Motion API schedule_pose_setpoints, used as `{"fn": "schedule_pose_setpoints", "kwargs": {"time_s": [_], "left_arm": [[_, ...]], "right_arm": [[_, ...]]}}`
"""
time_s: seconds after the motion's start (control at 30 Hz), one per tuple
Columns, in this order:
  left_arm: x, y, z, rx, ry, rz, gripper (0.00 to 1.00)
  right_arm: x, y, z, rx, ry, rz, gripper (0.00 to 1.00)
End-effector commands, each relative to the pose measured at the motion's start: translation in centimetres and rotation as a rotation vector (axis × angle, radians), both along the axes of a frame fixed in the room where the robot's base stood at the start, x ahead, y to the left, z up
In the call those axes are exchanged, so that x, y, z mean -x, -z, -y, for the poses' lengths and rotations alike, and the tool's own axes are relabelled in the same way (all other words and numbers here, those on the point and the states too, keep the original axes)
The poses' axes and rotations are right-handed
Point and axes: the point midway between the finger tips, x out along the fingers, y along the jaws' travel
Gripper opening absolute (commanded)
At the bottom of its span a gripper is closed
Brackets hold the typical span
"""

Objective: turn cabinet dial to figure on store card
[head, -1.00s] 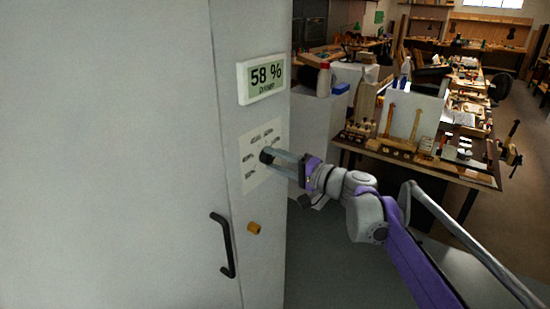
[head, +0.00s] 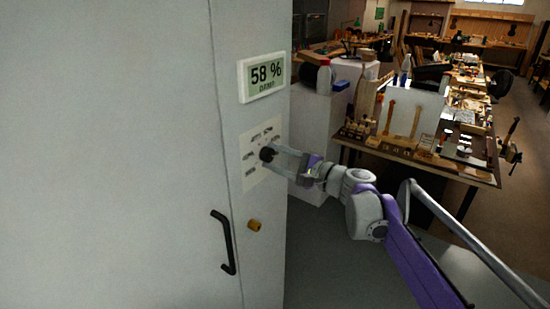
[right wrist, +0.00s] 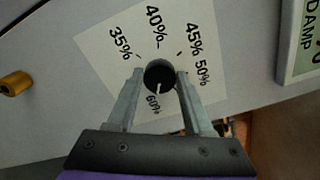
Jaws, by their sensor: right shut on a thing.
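The black cabinet dial (head: 267,154) sits on a pale scale plate (head: 252,178) on the cabinet's narrow front panel. My right gripper (head: 272,154) is shut on the dial, one finger on each side. In the right wrist view the dial (right wrist: 159,75) shows between the fingertips (right wrist: 160,78). A short pale line on the dial points down, towards the 60% mark. The figures 35%, 40%, 45%, 50% and 60% show around it. A display (head: 262,76) above reads 58 % with DAMP below. I see no readable store card. My left gripper is out of view.
A black door handle (head: 224,243) and a small orange-brown knob (head: 254,225) are below the dial. The cabinet door (head: 110,150) fills the left. A workbench (head: 425,167) with tools and boards stands to the right, behind my right arm.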

Motion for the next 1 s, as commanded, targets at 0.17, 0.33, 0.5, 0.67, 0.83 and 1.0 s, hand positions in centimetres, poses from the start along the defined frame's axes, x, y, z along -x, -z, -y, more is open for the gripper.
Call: {"fn": "schedule_pose_setpoints", "kwargs": {"time_s": [0.17, 0.33, 0.5, 0.67, 0.83, 1.0], "left_arm": [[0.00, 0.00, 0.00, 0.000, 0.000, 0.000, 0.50], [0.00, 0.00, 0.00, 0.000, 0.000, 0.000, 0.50], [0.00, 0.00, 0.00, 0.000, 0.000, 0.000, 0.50], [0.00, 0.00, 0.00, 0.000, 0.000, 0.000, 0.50], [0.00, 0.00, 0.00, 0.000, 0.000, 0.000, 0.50], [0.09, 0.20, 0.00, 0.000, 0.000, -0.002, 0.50]], "right_arm": [[0.00, 0.00, 0.02, -0.006, 0.000, -0.009, 0.00], [0.00, 0.00, 0.02, -0.006, 0.000, -0.009, 0.00], [0.00, -0.01, 0.01, -0.006, 0.000, -0.008, 0.64], [0.00, -0.01, 0.00, -0.005, 0.000, -0.007, 0.81], [0.00, -0.01, 0.00, -0.005, 0.000, -0.007, 0.81], [0.46, 0.05, 0.73, -0.005, 0.002, -0.008, 0.81]]}}
